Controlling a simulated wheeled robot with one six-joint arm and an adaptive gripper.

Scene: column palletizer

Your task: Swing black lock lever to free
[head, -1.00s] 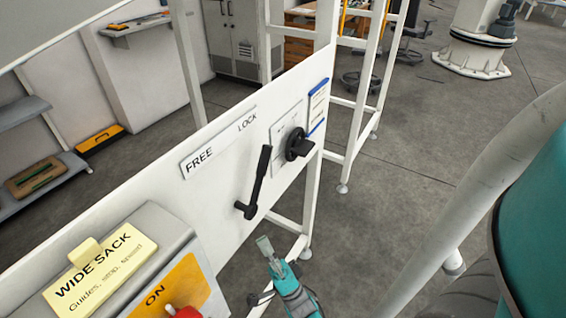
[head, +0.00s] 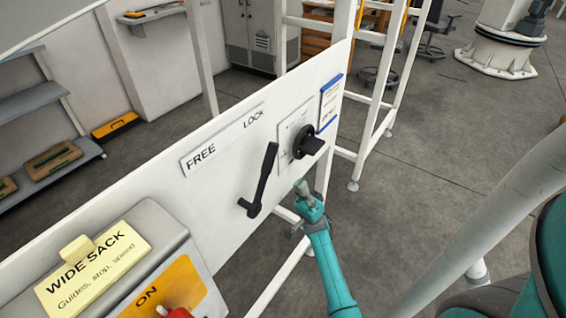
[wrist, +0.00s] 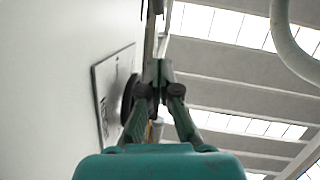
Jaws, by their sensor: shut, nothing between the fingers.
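The black lock lever (head: 263,180) is mounted on the white panel. Its pivot is at the lower end, and its arm points up and slightly right, toward the word LOCK on the FREE/LOCK label strip (head: 224,138). My gripper (head: 301,187) is shut and empty, just right of the lever and below the black rotary knob, apart from the lever in the picture. In the wrist view the closed fingers (wrist: 158,72) point upward beside the panel. I cannot make out the lever for certain there.
The black rotary knob (head: 307,142) sticks out of its plate, close above my gripper; it also shows in the wrist view (wrist: 129,98). A control box with a yellow WIDE SACK card (head: 95,268) and a red knob (head: 176,312) stands lower left. Open floor lies right of the panel.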

